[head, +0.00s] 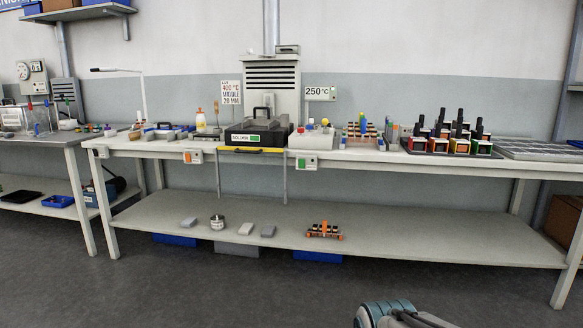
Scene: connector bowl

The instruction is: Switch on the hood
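A grey louvred unit (272,88), which looks like the hood, stands against the wall behind the middle of the long bench. A small box (288,49) sits on top of it. Small switch boxes hang on the bench's front edge: one with an orange face (193,156) left of the yellow bar, one with a green face (307,162) right of it. Which one belongs to the hood I cannot tell. Part of my arm shows at the bottom right; my gripper is not in view.
A black unit with a green mark (255,137) sits behind a yellow bar (254,150). Signs reading 400 °C (231,93) and 250 °C (320,94) flank the louvred unit. Dark-handled blocks (450,135) stand at right. The floor (240,290) before the bench is clear.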

